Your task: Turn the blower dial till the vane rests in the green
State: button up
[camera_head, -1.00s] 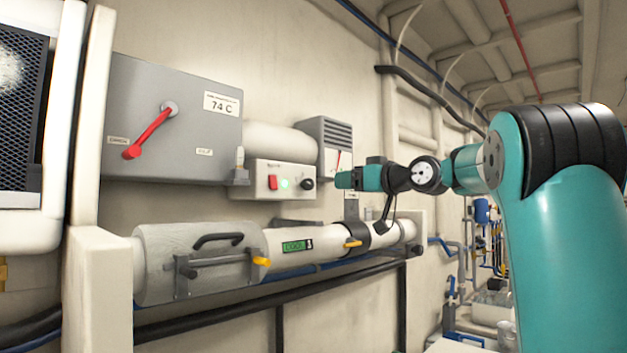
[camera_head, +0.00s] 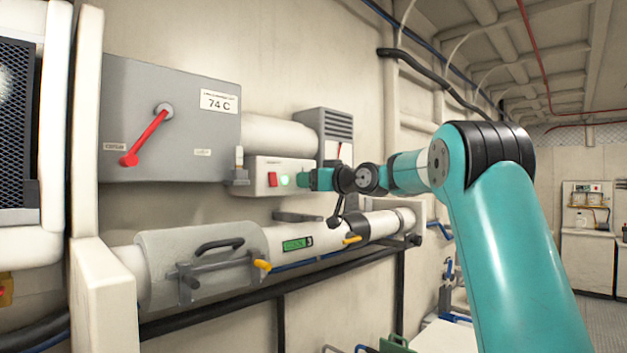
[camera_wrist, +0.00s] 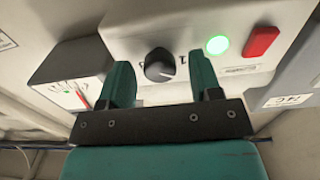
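The blower dial is a black knob (camera_wrist: 159,66) on a pale control box (camera_head: 257,174), beside a lit green lamp (camera_wrist: 217,45) and a red switch (camera_wrist: 261,41). My gripper (camera_wrist: 163,85) is open, its two teal fingers on either side of the knob in the wrist view, apart from it. In the head view my gripper (camera_head: 305,180) is at the right end of the box and hides the knob. The vane gauge (camera_wrist: 74,93) shows at left in the wrist view, with a red needle (camera_wrist: 82,99). Its coloured zones are too small to tell.
A grey panel (camera_head: 205,140) with a red lever (camera_head: 145,138) and a 74 C label is at left. Below run a white pipe (camera_head: 285,240) and a grey cylinder (camera_head: 195,262) with handles. A grey louvred housing (camera_head: 325,124) stands behind my gripper.

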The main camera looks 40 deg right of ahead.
jog(key=c, duration=0.8)
jog(key=shift+c, duration=0.2)
jog(key=shift+m, duration=0.3)
jog(key=m+p, duration=0.2)
jog(key=m, duration=0.9)
jog(key=shift+m, duration=0.3)
jog(key=o, duration=0.9)
